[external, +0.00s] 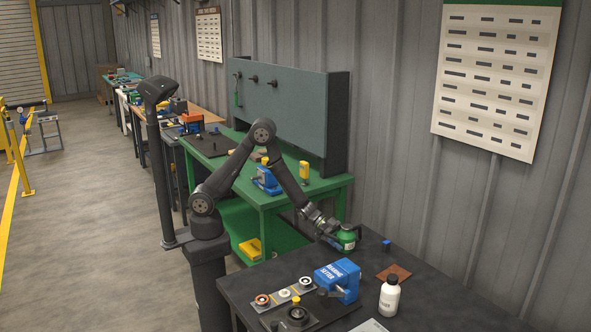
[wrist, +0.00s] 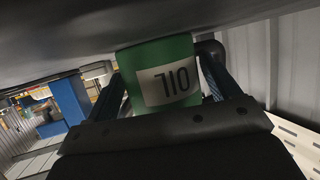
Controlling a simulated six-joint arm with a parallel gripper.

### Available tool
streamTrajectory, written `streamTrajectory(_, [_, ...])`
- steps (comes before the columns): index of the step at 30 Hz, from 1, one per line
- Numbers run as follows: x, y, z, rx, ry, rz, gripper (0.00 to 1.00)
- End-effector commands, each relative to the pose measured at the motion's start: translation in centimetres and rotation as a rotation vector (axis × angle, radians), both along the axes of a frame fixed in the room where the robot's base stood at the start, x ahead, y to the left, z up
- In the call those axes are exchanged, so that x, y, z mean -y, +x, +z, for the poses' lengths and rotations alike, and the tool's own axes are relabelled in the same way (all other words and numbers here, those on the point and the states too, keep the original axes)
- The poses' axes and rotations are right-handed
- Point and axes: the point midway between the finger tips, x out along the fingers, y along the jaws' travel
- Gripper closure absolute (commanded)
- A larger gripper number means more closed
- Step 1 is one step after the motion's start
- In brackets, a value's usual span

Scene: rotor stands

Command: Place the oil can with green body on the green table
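The oil can with the green body (external: 347,237) is at the far edge of the dark table in the external view, with a black top and handle. In the wrist view the can (wrist: 165,75) shows close up, its white "OIL" label upside down. My gripper (external: 334,232) reaches it from the left, with one finger against each side of the body, shut on it. I cannot tell whether the can's base touches the dark table. The green table (external: 325,186) stands behind the dark one, with bare top at its near right part.
On the green table are a blue device (external: 267,180) and a yellow item (external: 304,170); a tall grey panel (external: 285,105) backs it. The dark table (external: 440,310) holds a blue bearing tester (external: 338,277), a white bottle (external: 389,297), a brown mat (external: 394,273) and a small blue block (external: 386,243).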

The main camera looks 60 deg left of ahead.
Motion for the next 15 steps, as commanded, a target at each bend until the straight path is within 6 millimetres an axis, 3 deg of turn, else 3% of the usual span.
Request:
streamTrajectory(1, [-0.01, 0.00, 0.00, 0.000, 0.000, 0.000, 0.28])
streamTrajectory(6, [-0.02, -0.01, 0.01, 0.000, 0.000, 0.000, 0.60])
streamTrajectory(8, [0.00, 0.02, 0.07, 0.000, -0.001, 0.000, 0.65])
streamTrajectory(15, [0.00, 0.02, 0.23, 0.002, -0.002, 0.000, 0.65])
